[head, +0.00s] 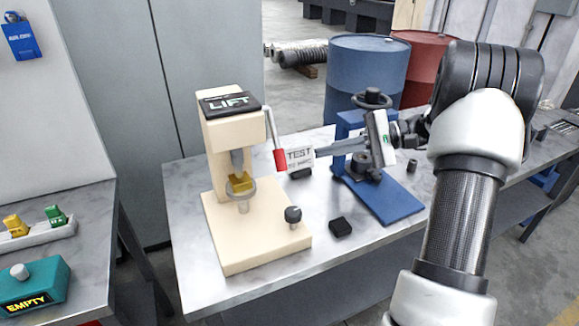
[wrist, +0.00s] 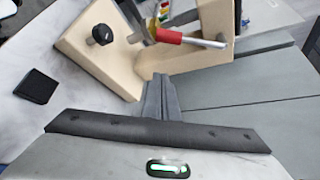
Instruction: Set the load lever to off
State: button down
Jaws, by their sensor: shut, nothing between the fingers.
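A cream press (head: 228,140) with a black LIFT plate (head: 230,101) stands on the marble-topped table. A lever with a thin metal rod and a red grip (head: 280,160) hangs down on its right side. In the wrist view the red grip (wrist: 169,36) lies beyond my fingers, with the rod running right. My gripper (head: 318,152) is shut and empty, its fingers pointing left toward the red grip. In the wrist view the closed fingers (wrist: 157,80) end short of the grip, with a visible gap. No off marking is readable.
A blue press (head: 388,200) is behind and below my gripper. A black knob (head: 293,214) is on the cream base, and a black block (head: 340,228) lies on the table. Barrels stand behind.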

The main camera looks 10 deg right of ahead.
jog(key=a+b, duration=0.1)
jog(key=a, duration=0.8)
jog(key=shift+s+f, duration=0.4)
jog(key=s+d+r+m+g+h+p, duration=0.1)
jog(key=s+r+m+g+p, duration=0.3)
jog(key=r+p, duration=0.5)
jog(key=shift+s+r+m+h+p, duration=0.15)
jog(key=shift+s+m+h+p, duration=0.75)
jog(key=shift+p, duration=3.65)
jog(key=shift+s+d+n+y, duration=0.1)
jog(key=shift+s+n+y, duration=0.25)
jog(key=shift+n+y, duration=0.05)
